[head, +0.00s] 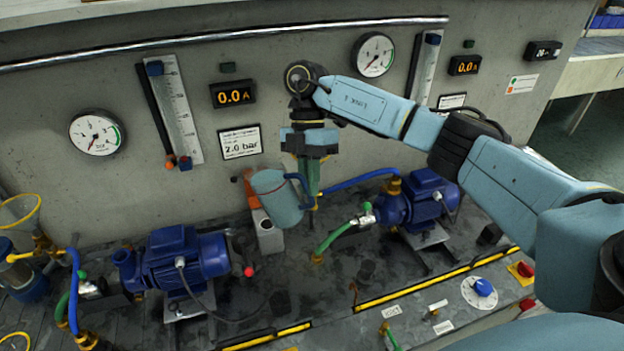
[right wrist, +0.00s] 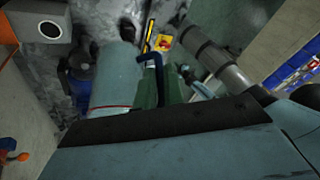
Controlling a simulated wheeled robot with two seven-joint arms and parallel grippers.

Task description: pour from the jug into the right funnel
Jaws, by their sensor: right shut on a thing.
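The jug (head: 276,198) is a pale blue-grey cylinder with a dark blue handle, above the bench between the two pumps. It leans a little in the head view. My right gripper (head: 312,180) points down and is shut on the handle, at the jug's right side. In the right wrist view the jug (right wrist: 115,75) shows beside the blue handle (right wrist: 150,57) and a green finger. The jug's mouth and contents do not show. I cannot make out the right funnel; the jug and gripper cover part of that area. A yellow funnel rim (head: 20,210) shows at the far left. My left gripper is not in view.
A grey block with a round hole (head: 268,232) stands just below the jug. The left blue pump (head: 172,258) and right blue pump (head: 425,198) flank it. A blue hose (head: 355,181) runs behind the gripper to the right pump. The gauge wall rises close behind.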

